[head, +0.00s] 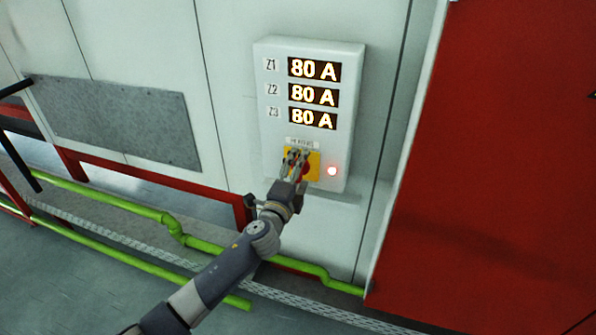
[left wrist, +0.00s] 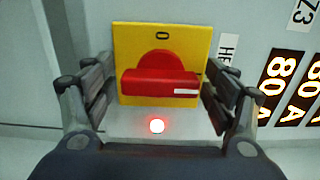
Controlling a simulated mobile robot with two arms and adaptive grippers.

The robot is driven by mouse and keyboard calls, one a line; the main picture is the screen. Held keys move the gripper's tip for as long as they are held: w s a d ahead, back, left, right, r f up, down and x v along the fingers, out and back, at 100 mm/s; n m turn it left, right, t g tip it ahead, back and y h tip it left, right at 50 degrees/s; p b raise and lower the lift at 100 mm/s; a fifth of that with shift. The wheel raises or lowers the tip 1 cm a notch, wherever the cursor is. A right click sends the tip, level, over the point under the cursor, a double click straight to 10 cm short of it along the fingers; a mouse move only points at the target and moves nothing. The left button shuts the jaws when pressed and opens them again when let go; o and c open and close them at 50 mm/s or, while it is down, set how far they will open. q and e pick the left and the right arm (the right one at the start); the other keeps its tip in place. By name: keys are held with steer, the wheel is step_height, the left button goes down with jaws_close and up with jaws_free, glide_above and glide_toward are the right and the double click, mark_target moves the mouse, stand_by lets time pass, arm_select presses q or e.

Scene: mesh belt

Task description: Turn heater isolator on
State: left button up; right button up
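The heater isolator is a red rotary handle (left wrist: 158,82) on a yellow square plate (left wrist: 196,42). In the left wrist view its bar lies crosswise, and a "0" mark shows above it on the plate. In the head view the yellow plate (head: 315,158) is low on a white panel box (head: 262,110), partly hidden by my gripper. My left gripper (head: 296,165) is in front of it. In the left wrist view its fingers (left wrist: 158,90) are apart, one on each side of the handle. I cannot tell whether they touch it. My right gripper is not in view.
A lit red lamp (head: 332,171) is beside the isolator. Above are three displays (head: 314,69) reading 80 A, labelled Z1, Z2 and Z3. Green pipes (head: 110,196) run low along the wall. A large red panel (head: 490,150) stands at the right.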

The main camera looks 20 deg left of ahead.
arm_select(q)
steer(key=shift+s, duration=0.15)
steer(key=s, duration=1.1)
steer(key=shift+s+a, duration=0.25)
steer(key=shift+s, duration=0.1)
steer(key=s+a+f+n+g, duration=0.2)
steer(key=s+f+g, duration=0.15)
steer(key=f, duration=0.85)
steer(key=s+a+f+n+g+y, duration=0.1)
steer(key=s+f+n+g, duration=0.2)
steer(key=f, duration=0.9)
steer(key=s+a+f+n+g, duration=0.2)
steer(key=s+f, duration=0.3)
steer(key=f, duration=0.8)
steer(key=s+f+n+g, duration=0.4)
steer(key=s+f, duration=0.9)
steer(key=s, duration=0.2)
steer(key=s+d+f+n+g, duration=0.1)
steer(key=s+f, duration=0.3)
steer(key=s, duration=0.7)
steer(key=s+f+n+g, duration=0.3)
steer(key=s+f+n, duration=0.1)
steer(key=s, duration=0.8)
steer(key=shift+d+f, duration=0.15)
steer(key=shift+d, duration=0.25)
steer(key=shift+g, duration=0.25)
